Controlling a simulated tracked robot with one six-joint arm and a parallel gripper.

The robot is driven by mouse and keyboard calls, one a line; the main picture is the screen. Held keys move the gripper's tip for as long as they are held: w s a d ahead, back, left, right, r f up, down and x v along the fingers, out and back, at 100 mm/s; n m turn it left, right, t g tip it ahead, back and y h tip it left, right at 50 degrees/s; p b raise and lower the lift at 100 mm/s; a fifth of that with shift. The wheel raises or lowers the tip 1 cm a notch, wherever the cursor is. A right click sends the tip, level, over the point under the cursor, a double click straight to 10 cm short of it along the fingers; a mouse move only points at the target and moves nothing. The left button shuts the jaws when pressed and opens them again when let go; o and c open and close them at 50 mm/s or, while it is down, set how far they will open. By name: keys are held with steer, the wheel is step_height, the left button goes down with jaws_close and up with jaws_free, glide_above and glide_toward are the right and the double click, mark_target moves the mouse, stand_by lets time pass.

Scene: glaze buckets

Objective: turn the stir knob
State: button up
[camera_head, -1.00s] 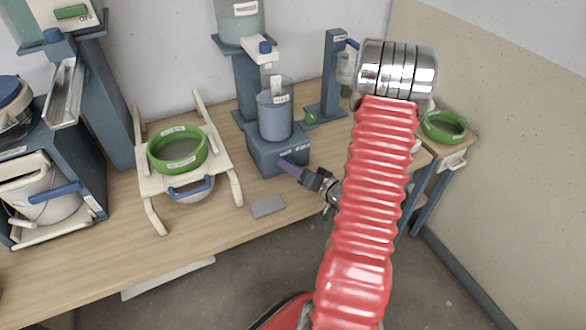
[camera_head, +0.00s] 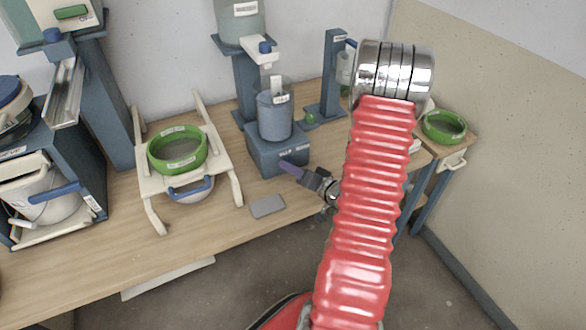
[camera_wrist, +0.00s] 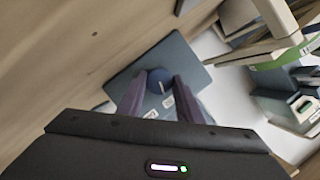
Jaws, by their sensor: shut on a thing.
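The stir knob (camera_wrist: 159,76) is a round dark blue knob on the front of the blue mixer base (camera_head: 278,153). In the wrist view it sits between the two purple fingers of my gripper (camera_wrist: 158,92), which are shut on it. In the head view my gripper (camera_head: 289,167) reaches the base's front from the lower right, and the knob is hidden there. A blue-grey container (camera_head: 275,118) stands on the mixer base, below a white arm with a blue cap.
A green-rimmed sieve (camera_head: 177,150) on a cream stand is left of the mixer. A grey plate (camera_head: 267,206) lies near the bench's front edge. A white bucket (camera_head: 47,200) is at far left. Another green ring (camera_head: 444,127) is at right.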

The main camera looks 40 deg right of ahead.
steer(key=shift+n, duration=0.3)
steer(key=n+g+h, duration=0.1)
steer(key=n+h, duration=0.1)
steer(key=n, duration=0.1)
steer(key=shift+a, duration=0.15)
steer(key=n+g+h, duration=0.1)
steer(key=n+h, duration=0.1)
steer(key=n, duration=0.1)
steer(key=shift+a+n, duration=0.15)
steer(key=shift+n, duration=0.15)
stand_by(0.3)
stand_by(0.4)
steer(key=o, duration=1)
steer(key=shift+o, duration=0.2)
steer(key=shift+r, duration=0.15)
step_height(320, 180, up, 10)
stand_by(0.3)
